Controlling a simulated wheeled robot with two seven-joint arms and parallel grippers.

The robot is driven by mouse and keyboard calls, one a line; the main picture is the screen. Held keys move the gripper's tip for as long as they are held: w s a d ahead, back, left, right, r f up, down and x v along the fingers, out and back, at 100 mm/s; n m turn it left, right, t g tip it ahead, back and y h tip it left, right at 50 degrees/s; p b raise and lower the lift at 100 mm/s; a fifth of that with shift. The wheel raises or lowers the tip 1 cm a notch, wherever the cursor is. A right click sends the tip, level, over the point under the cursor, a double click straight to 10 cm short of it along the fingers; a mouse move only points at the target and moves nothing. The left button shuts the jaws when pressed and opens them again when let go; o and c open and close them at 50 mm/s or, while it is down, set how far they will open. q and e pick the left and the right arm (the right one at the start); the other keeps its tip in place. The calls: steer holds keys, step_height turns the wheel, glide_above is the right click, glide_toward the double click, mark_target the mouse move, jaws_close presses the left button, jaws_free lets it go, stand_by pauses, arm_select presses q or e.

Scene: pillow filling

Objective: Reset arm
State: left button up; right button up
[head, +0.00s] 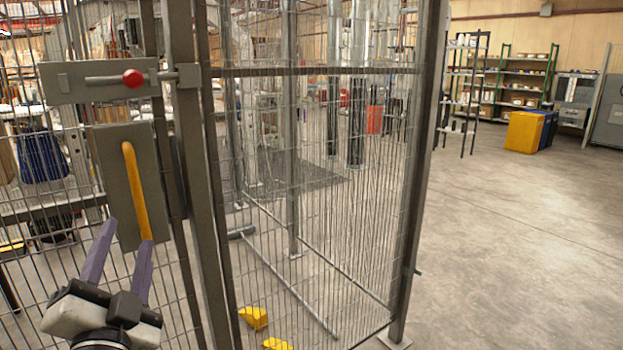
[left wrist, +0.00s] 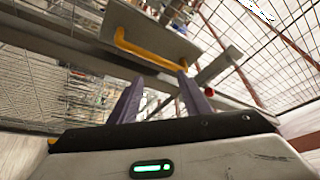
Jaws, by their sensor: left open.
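My left gripper (head: 123,245) is at the lower left of the head view, its two purple fingers open and apart in front of the fence gate. The yellow handle (head: 131,180) stands upright on a grey plate (head: 112,170) just above the fingertips. In the left wrist view the open fingers (left wrist: 160,90) point toward the yellow handle (left wrist: 150,52), with nothing seen between them. A latch bar with a red knob (head: 133,78) sits above the handle. My right gripper is in neither view.
A wire mesh cage with grey posts (head: 405,200) fills the left and middle of the head view. Two yellow blocks (head: 253,318) lie on the floor at its base. Open concrete floor (head: 520,240) lies to the right, with a yellow bin (head: 524,131) and shelves (head: 520,75) far back.

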arm_select(q)
steer(key=s+d+f+m+g+h, duration=0.1)
steer(key=s+f+g+h, duration=0.15)
steer(key=f, duration=1.05)
steer(key=s+f+m+g+h, duration=0.15)
steer(key=f+g, duration=0.25)
steer(key=f, duration=1)
steer(key=s+d+f+n+g+h, duration=0.1)
steer(key=s+f+n+g+h, duration=0.4)
steer(key=s+f, duration=1.45)
steer(key=d+r+n+p, duration=0.2)
steer(key=d+r+n, duration=0.1)
steer(key=d, duration=0.7)
steer(key=shift+w+d+r+y+p, duration=0.2)
steer(key=shift+w+d+y+p, duration=0.1)
steer(key=shift+w+d+p, duration=0.1)
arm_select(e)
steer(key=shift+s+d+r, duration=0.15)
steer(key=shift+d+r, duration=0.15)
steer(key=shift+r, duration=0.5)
arm_select(q)
steer(key=shift+g, duration=0.25)
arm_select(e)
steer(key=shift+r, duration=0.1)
